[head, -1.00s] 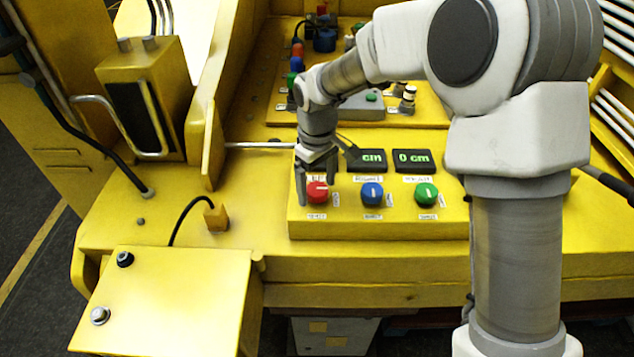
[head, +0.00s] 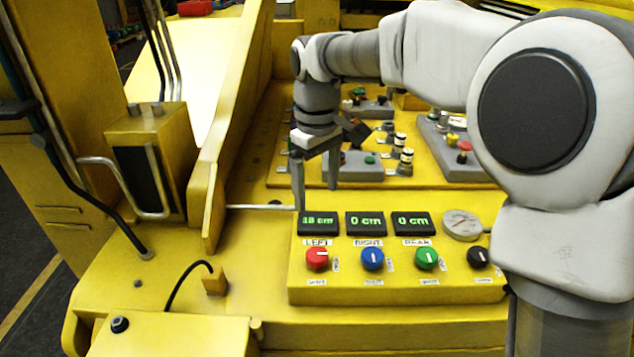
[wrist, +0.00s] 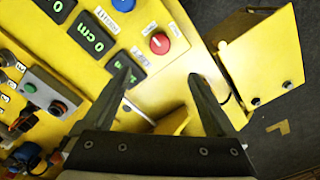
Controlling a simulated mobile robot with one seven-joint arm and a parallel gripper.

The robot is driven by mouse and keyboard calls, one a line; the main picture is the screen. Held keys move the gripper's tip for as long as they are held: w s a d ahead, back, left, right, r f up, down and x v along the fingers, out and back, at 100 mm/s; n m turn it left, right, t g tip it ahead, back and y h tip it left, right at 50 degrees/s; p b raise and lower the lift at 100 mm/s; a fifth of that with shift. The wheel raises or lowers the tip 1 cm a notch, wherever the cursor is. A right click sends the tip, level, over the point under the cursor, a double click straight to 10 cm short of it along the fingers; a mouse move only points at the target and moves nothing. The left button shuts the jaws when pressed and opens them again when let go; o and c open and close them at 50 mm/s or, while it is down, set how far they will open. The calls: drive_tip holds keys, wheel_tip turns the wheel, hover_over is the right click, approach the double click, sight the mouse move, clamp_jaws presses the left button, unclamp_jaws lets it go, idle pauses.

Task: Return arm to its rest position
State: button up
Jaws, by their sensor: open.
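My gripper (head: 317,190) is open and empty in the head view. It hangs fingers down above the far left corner of the yellow control panel (head: 340,282), apart from the knobs. The panel has a red knob (head: 317,258) under LEFT, a blue knob (head: 372,258) under RIGHT and a green knob (head: 426,258) under REAR. The left display (head: 318,223) looks like 15 or 18 cm; the middle display (head: 366,224) and right display (head: 411,224) read 0 cm. In the wrist view the open fingers (wrist: 163,85) show with the red knob (wrist: 159,43) beyond them.
A round gauge (head: 462,224) and a black knob (head: 479,257) sit at the panel's right. A yellow box (head: 150,140) with a metal handle stands at the left. Grey button boxes (head: 362,165) lie behind my gripper. A yellow lidded box (head: 170,338) is at front left.

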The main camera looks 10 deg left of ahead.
drive_tip(key=shift+r, duration=0.3)
drive_tip(key=s+d+r+m+t, duration=0.2)
drive_tip(key=s+d+r+m, duration=0.3)
drive_tip(key=d, duration=0.6)
drive_tip(key=s+d+m+t, duration=0.25)
drive_tip(key=s+d, duration=0.45)
drive_tip(key=d, duration=0.4)
drive_tip(key=s+d+f+m+t, duration=0.1)
drive_tip(key=s+d+f+m, duration=0.2)
drive_tip(key=s, duration=0.4)
drive_tip(key=d+m, duration=0.1)
drive_tip(key=d, duration=0.1)
drive_tip(key=shift+s+d, duration=0.2)
drive_tip(key=shift+d, duration=0.1)
